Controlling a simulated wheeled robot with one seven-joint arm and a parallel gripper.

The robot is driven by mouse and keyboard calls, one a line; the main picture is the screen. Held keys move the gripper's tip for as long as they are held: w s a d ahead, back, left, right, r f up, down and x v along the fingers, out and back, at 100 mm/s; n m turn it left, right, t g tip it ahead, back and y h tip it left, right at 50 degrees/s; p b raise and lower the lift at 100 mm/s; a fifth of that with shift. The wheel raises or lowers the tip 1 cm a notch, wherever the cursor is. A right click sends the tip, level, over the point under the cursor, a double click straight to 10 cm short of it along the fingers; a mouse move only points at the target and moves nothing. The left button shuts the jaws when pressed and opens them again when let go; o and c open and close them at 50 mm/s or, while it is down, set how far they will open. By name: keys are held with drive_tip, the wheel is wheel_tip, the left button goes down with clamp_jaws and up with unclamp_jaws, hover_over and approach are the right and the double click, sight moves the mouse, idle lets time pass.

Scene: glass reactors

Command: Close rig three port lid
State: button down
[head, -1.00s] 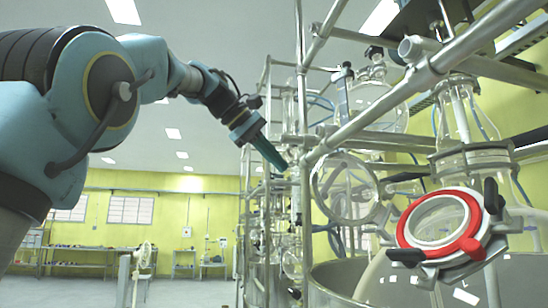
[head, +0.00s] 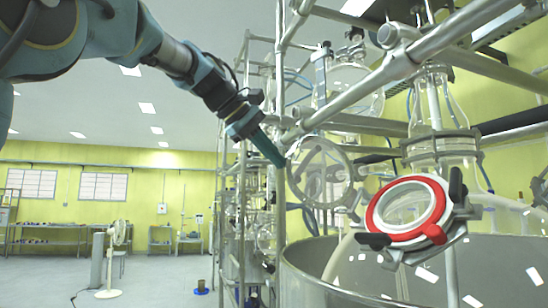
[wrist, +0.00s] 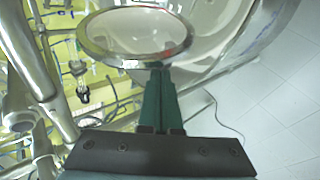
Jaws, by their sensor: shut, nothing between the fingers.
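The port (head: 372,212) has a red ring around a clear glass opening, with black clamp knobs, and faces me at the right of the head view. Its lid (head: 291,187), a round clear glass disc with a pale rim, stands swung open to the left of the port. The lid also shows in the wrist view (wrist: 140,60), just beyond my fingertips. My gripper (head: 281,162) has green fingers, shut and empty, with the tips at the lid's left edge. In the wrist view my gripper (wrist: 157,72) meets or nearly meets the lid's near rim; contact is unclear.
A large open vessel (head: 310,272) lies below the port. Metal frame bars (head: 440,50) cross above the lid and port, and glassware stands behind. A white fan (head: 118,235) and benches are far off at the left. The floor (head: 150,285) there is mostly clear.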

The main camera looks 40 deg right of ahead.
drive_tip(key=shift+s, duration=0.1)
drive_tip(key=shift+s+a+r+n+t+b, duration=0.1)
drive_tip(key=shift+s+a+n+t+b, duration=0.2)
drive_tip(key=shift+t+b, duration=0.35)
